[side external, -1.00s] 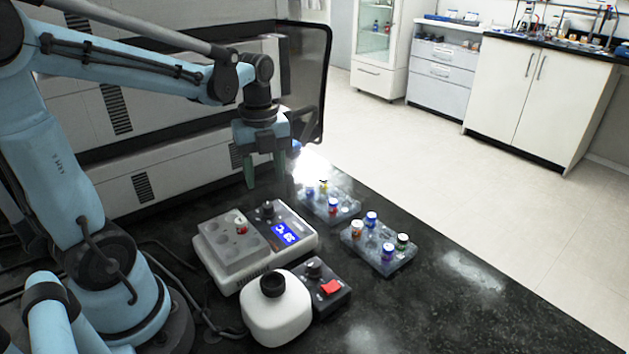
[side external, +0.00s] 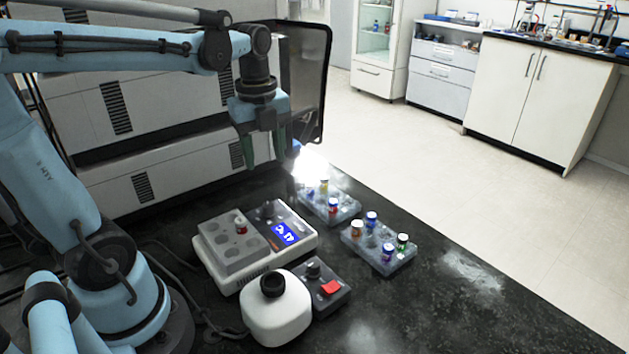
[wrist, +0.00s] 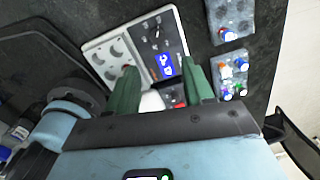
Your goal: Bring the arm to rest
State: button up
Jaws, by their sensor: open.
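My gripper (side external: 262,150) hangs above the back of the dark bench, behind the heater block device, with its green fingers pointing down. The fingers are apart with nothing between them. In the wrist view my gripper (wrist: 162,90) also shows two separated green fingers. The white device (side external: 262,262) with a grey well block and a lit blue display stands below and in front of the gripper. One red-topped vial (side external: 241,228) sits in its block.
Two grey racks, a back one (side external: 318,210) and a front one (side external: 385,268), hold several capped vials. A white bottle (side external: 277,312) and a red-switch box (side external: 330,288) stand at the front. A dark panel (side external: 305,80) stands behind the gripper. The bench's right front is clear.

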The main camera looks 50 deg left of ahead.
jog(key=d+f+n+t, duration=0.1)
jog(key=d+n+t, duration=0.2)
jog(key=n, duration=0.7)
jog(key=s+d+f+n+t, duration=0.1)
jog(key=d+f+n+t, duration=0.1)
jog(key=d+n, duration=0.4)
jog(key=n+t, duration=0.1)
jog(key=n, duration=0.3)
jog(key=shift+d+t, duration=0.25)
jog(key=shift+t, duration=0.15)
